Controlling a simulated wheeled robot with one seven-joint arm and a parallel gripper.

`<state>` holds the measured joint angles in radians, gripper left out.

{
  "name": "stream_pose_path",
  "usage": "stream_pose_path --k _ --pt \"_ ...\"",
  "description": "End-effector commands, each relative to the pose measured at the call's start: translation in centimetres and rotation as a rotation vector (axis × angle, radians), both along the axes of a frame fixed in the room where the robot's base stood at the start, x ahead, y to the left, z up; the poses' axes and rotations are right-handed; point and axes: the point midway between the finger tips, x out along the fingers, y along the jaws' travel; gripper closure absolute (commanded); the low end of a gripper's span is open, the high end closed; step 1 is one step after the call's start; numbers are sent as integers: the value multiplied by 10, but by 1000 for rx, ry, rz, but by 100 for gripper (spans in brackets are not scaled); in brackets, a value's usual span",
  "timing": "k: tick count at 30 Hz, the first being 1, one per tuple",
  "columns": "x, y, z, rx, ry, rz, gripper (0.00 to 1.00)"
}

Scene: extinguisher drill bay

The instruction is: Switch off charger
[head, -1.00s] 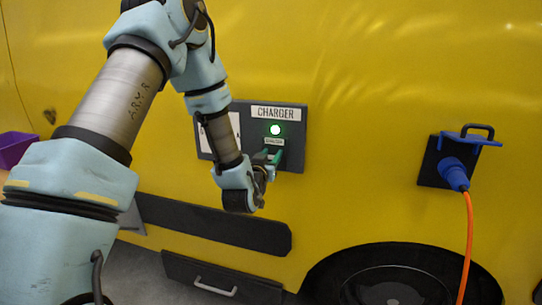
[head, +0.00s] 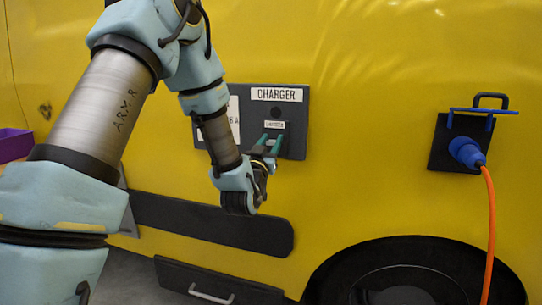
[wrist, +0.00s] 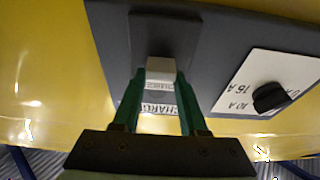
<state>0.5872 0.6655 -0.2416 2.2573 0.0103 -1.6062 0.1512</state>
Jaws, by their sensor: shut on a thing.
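The charger panel (head: 293,147) is a dark grey box on the yellow vehicle side, labelled CHARGER (head: 276,94). Its round lamp (head: 275,112) under that label is dark. My gripper (head: 270,140) is at the panel's lower part, just below a small white label (head: 275,126). In the wrist view my gripper (wrist: 160,76) has its two green fingers on either side of a small pale grey switch piece (wrist: 160,65) and is shut on it. A white CHARGER label (wrist: 158,102) shows between the fingers. My fingers hide the switch in the head view.
A dial (wrist: 270,97) on a white plate marked 10 A and 16 A sits beside the switch. A blue plug (head: 467,152) with an orange cable (head: 491,220) is in a dark socket (head: 440,150) at the right. A dark rail (head: 220,226) runs below the panel; a purple bin (head: 14,145) stands far left.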

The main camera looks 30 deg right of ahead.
Motion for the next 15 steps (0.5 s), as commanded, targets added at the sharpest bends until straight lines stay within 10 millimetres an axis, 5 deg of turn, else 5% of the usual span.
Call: stream_pose_path --k 15 --pt "-1 1 -1 -44 -47 0 100"
